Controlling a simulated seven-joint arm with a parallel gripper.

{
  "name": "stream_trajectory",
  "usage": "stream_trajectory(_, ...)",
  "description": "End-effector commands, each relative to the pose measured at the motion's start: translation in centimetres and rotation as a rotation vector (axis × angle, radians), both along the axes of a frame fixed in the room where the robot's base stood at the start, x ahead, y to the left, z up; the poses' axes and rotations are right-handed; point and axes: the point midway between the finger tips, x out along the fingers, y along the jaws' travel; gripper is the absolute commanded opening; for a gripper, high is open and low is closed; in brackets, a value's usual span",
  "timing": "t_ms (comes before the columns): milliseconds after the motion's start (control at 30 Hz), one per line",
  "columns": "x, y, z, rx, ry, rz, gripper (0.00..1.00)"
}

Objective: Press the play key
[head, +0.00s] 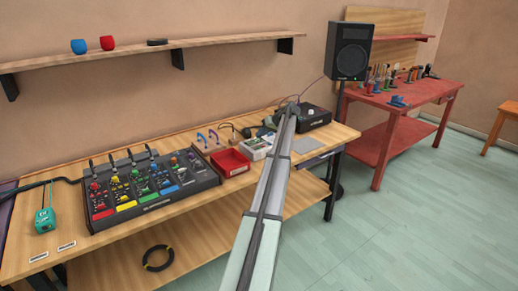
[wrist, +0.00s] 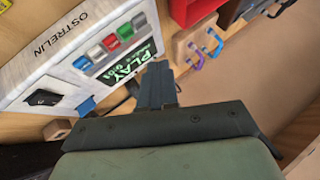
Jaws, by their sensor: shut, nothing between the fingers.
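A white device marked OSTRELIN (wrist: 60,55) fills the upper left of the wrist view. It carries a row of small coloured keys, among them a blue key (wrist: 82,62), a red key (wrist: 110,42) and a green key (wrist: 125,31). A dark display (wrist: 124,66) beside the row shows PLAY in light letters. My gripper (wrist: 158,72) is shut and empty, its fingertips near the display's edge. I cannot tell whether they touch the device. In the head view the white device (head: 256,150) stands on the bench, partly hidden by my arm.
A red tray (head: 231,163) and a mixer with coloured knobs (head: 146,187) stand left of the device. Coloured hooks stand behind the tray; a purple hook (wrist: 195,58) shows in the wrist view. A black box (head: 314,117) is at the bench's right end. A speaker (head: 348,51) stands behind.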

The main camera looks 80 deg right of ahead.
Motion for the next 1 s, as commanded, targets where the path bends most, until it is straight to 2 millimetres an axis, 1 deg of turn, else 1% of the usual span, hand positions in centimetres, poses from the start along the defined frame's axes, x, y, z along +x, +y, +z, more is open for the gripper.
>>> stream_trajectory(100, 0.0, 0.0, 1.0, -0.001, 0.000, 0.001, 0.00)
stream_trajectory(200, 0.0, 0.0, 1.5, -0.001, 0.000, 0.001, 0.00)
stream_trajectory(533, 0.0, 0.0, 1.5, 0.000, 0.000, 0.000, 0.00)
stream_trajectory(667, 0.0, 0.0, 1.2, 0.000, 0.000, 0.000, 0.00)
stream_trajectory(1000, 0.0, 0.0, -0.8, 0.001, 0.000, -0.001, 0.00)
